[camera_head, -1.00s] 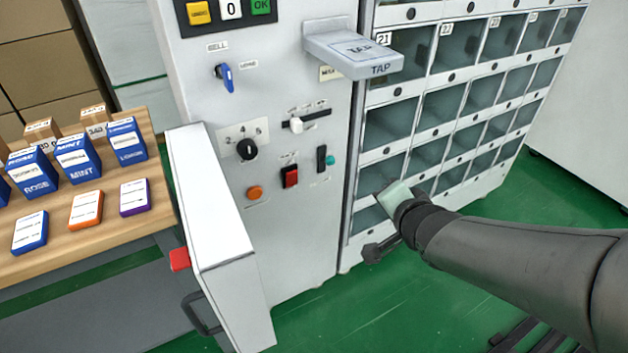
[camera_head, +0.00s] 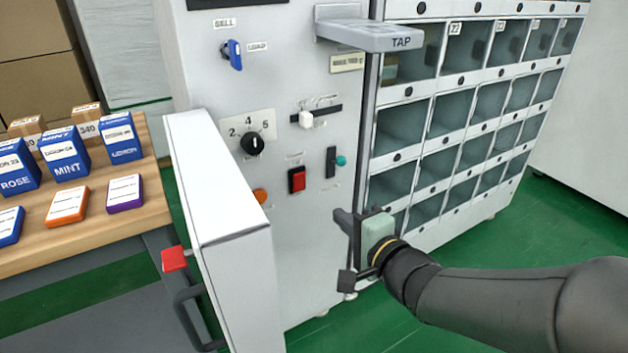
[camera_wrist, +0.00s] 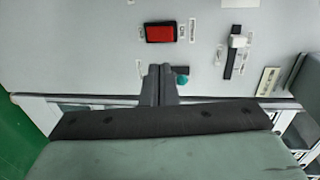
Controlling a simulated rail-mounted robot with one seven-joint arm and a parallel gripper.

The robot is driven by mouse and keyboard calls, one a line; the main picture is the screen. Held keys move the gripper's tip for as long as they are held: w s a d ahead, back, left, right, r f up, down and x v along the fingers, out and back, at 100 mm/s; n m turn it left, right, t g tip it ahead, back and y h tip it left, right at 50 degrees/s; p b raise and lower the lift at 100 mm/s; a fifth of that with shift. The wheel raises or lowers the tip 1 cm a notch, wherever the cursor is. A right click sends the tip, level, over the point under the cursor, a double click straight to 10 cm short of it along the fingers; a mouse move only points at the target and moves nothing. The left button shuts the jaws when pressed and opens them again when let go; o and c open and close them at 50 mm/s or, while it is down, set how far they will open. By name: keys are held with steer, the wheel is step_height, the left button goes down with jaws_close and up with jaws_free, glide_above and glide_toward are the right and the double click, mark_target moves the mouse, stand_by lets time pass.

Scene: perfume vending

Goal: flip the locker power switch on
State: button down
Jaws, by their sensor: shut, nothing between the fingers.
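The control panel (camera_head: 310,240) has a red rocker switch (camera_head: 297,180), upper middle in the wrist view (camera_wrist: 170,32). To its right is a black vertical switch (camera_head: 331,162) beside a round teal button or lamp (camera_head: 341,160). Their labels are too small to read, so I cannot tell which one is the locker power switch. My gripper (camera_head: 342,216) is shut and empty, below and right of these controls. In the wrist view its fingertips (camera_wrist: 160,70) partly cover the black switch, next to the teal button (camera_wrist: 182,80). Contact cannot be told.
A white slider (camera_head: 306,119), a black dial (camera_head: 252,145) and a blue knob (camera_head: 233,54) sit higher on the panel. An open white door (camera_head: 232,240) juts out at left. Locker compartments (camera_head: 400,125) stand at right; a wooden table (camera_head: 70,240) with boxes is far left.

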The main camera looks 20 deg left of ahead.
mark_target(300, 178)
steer(key=x, duration=0.4)
steer(key=b+x, duration=0.1)
steer(key=x, duration=0.3)
steer(key=b+x, duration=0.1)
steer(key=x, duration=0.3)
steer(key=shift+w+a+r, duration=0.2)
steer(key=shift+a+r, duration=0.1)
steer(key=shift+w+a+r+b, duration=0.2)
steer(key=shift+w+a+b, duration=0.15)
steer(key=shift+w, duration=0.05)
steer(key=p, duration=0.2)
steer(key=r+p, duration=0.1)
steer(key=shift+w+a+r+g+h+p, duration=0.2)
steer(key=shift+g+h+p, duration=0.1)
steer(key=shift+p, duration=0.1)
steer(key=shift+f+p, duration=0.2)
steer(key=shift+p, duration=0.25)
steer(key=shift+f+b, duration=0.35)
steer(key=shift+b, duration=0.1)
steer(key=r+p+v, duration=0.2)
steer(key=p+v, duration=0.3)
steer(key=v, duration=0.8)
steer(key=shift+r, duration=0.4)
